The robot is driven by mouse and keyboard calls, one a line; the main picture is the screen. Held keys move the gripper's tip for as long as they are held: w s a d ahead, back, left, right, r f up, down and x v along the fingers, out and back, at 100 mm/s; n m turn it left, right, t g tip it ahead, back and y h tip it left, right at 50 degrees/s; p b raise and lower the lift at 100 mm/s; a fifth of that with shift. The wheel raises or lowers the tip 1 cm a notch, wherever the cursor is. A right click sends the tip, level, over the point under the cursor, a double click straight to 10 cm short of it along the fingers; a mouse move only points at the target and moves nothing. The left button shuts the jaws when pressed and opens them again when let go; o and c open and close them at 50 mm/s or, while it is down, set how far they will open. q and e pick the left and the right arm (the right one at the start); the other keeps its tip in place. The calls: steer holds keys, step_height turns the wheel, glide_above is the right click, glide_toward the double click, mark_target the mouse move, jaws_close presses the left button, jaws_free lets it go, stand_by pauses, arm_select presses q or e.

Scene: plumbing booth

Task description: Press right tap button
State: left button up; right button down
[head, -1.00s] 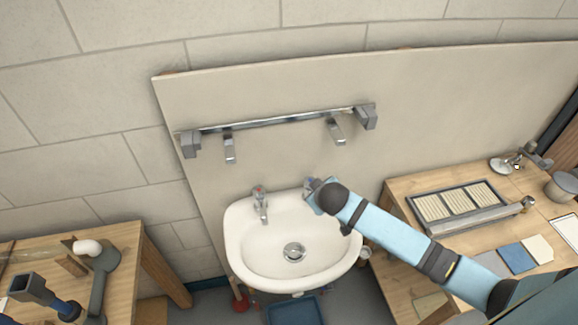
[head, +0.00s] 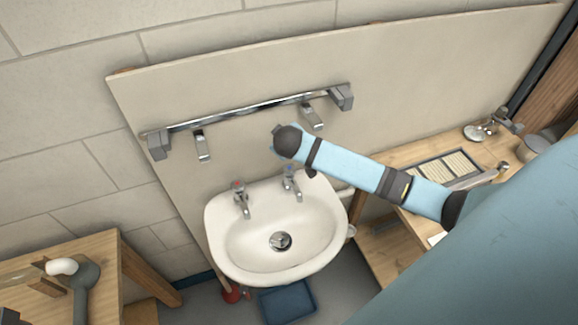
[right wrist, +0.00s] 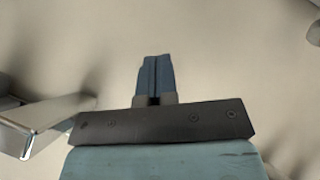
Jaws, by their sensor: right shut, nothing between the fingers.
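The right tap (head: 291,183) stands on the back right rim of the white sink (head: 222,258), with a blue mark on its top. The left tap (head: 240,199) has a red mark on its top. My right gripper (head: 276,131) is above and behind the right tap, in front of the beige panel, apart from the tap and mostly hidden by my wrist. In the right wrist view its dark blue fingers (right wrist: 155,80) are closed together, with nothing between them. Neither tap can be made out in that view. My left gripper is not in view.
A metal rail (head: 245,112) with hanging brackets (head: 202,146) runs across the beige panel (head: 190,90), close to my right gripper. A metal bracket (right wrist: 38,125) shows at the left in the right wrist view. Wooden benches stand left (head: 60,250) and right (head: 400,155).

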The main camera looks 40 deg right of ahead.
steer(key=b, duration=0.7)
glide_above(288, 168)
step_height(288, 168, down, 7)
steer(key=shift+r, duration=0.2)
steer(key=shift+f, duration=0.95)
stand_by(0.6)
steer(key=shift+f, duration=0.4)
